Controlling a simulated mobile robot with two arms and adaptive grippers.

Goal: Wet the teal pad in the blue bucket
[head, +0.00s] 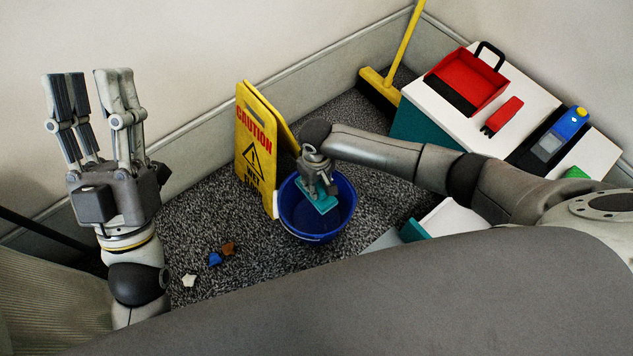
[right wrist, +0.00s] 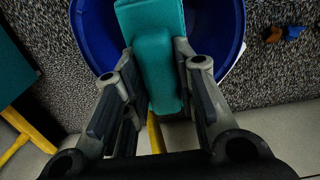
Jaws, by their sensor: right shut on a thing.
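The teal pad (head: 318,198) is held by my right gripper (head: 317,187) over the opening of the blue bucket (head: 313,238). In the right wrist view the teal pad (right wrist: 158,55) sits between the fingers of my right gripper (right wrist: 155,75), with the blue bucket (right wrist: 92,40) behind it. I cannot tell whether the pad touches the bottom or any water. My left gripper (head: 95,90) is raised at the left, pointing up, empty, with its fingers apart.
A yellow caution sign (head: 256,145) stands just left of the bucket. Blue, brown and white shards (head: 215,259) lie on the carpet to the left. A broom (head: 380,88) leans at the back. A white-topped cabinet (head: 535,95) with a red dustpan (head: 467,80) stands at the right.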

